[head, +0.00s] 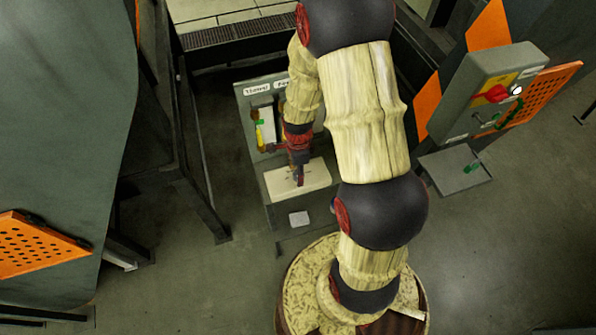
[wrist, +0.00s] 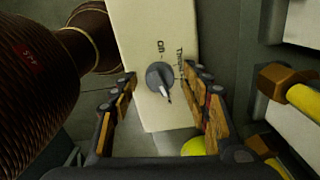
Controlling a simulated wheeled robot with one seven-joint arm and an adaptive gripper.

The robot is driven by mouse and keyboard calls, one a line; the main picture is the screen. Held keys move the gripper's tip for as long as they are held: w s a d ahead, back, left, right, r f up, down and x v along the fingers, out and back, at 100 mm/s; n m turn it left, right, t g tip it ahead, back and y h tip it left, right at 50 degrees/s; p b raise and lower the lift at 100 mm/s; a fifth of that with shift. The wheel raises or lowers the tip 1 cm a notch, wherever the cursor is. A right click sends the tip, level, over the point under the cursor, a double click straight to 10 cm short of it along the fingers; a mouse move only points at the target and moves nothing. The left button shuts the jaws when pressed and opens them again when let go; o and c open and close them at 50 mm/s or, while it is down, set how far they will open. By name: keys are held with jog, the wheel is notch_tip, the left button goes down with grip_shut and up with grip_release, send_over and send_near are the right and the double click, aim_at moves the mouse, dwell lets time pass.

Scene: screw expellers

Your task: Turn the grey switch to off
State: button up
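The grey switch (wrist: 158,75) is a round knob with a pale pointer on a cream panel (wrist: 152,25). In the wrist view its pointer faces down and slightly right. The label "on" is above it; another label, partly hidden by the right finger, runs beside it. My gripper (wrist: 162,82) is open, with one finger on each side of the knob in the picture. I see no contact, and I cannot tell how deep the fingers reach. In the head view my gripper (head: 299,178) is at the cream panel (head: 318,178), and the knob cannot be made out.
A dark ribbed cylinder (wrist: 35,75) stands left of the panel in the wrist view. Brown and yellow fittings (wrist: 290,85) are close on the right. In the head view a grey control box (head: 485,90) with a red knob stands to the right. Dark frame legs (head: 200,190) stand left.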

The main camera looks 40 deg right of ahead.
jog(key=shift+c, duration=1.1)
jog(key=c, duration=0.8)
jog(key=shift+c, duration=0.4)
